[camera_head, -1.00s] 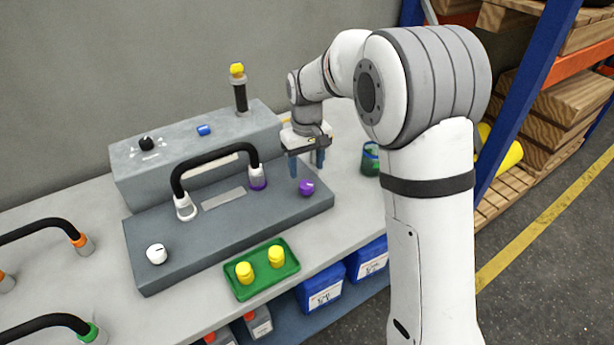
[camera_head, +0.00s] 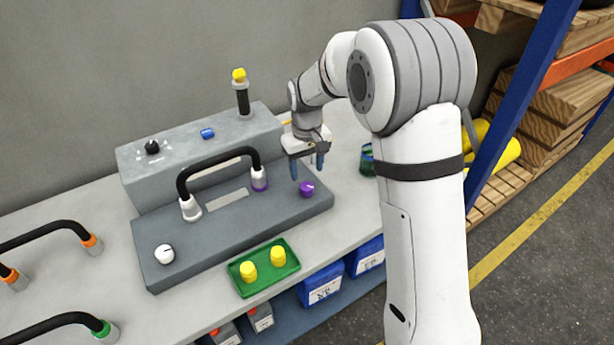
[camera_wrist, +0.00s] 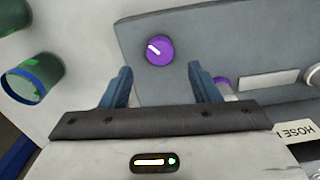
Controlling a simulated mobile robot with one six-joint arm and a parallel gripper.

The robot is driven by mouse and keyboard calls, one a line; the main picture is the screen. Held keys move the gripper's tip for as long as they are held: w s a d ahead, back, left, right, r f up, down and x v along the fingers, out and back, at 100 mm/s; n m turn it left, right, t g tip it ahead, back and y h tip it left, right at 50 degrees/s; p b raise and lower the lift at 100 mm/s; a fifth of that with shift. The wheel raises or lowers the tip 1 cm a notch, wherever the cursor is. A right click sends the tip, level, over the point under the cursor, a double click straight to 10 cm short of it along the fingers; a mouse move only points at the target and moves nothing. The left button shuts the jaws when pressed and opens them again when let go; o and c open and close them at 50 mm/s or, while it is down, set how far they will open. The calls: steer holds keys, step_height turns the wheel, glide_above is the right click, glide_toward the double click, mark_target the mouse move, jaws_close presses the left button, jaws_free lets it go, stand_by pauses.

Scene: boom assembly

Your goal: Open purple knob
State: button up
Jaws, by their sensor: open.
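The purple knob (camera_head: 306,189) sits on the right end of the grey panel (camera_head: 185,254), near its front edge. In the wrist view the knob (camera_wrist: 159,50) shows a white pointer line that slants toward the upper left. My gripper (camera_head: 308,172) is open and empty, with its blue fingers hanging just above and behind the knob. In the wrist view my gripper's two fingers (camera_wrist: 161,82) are spread wide, and the knob lies between their lines, beyond the tips. The knob looks untouched.
A black hose (camera_head: 216,158) arches over the panel, its purple-collared end close to the knob. A raised grey box (camera_head: 135,171) stands behind. A green tray (camera_head: 243,286) with yellow caps lies in front. A green cup (camera_head: 367,165) stands to the right.

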mark_target(307, 186)
step_height(307, 186, down, 6)
steer(key=shift+f+p, duration=0.25)
steer(key=shift+p, duration=0.15)
steer(key=shift+c, duration=0.2)
steer(key=c, duration=1)
steer(key=shift+o, duration=0.2)
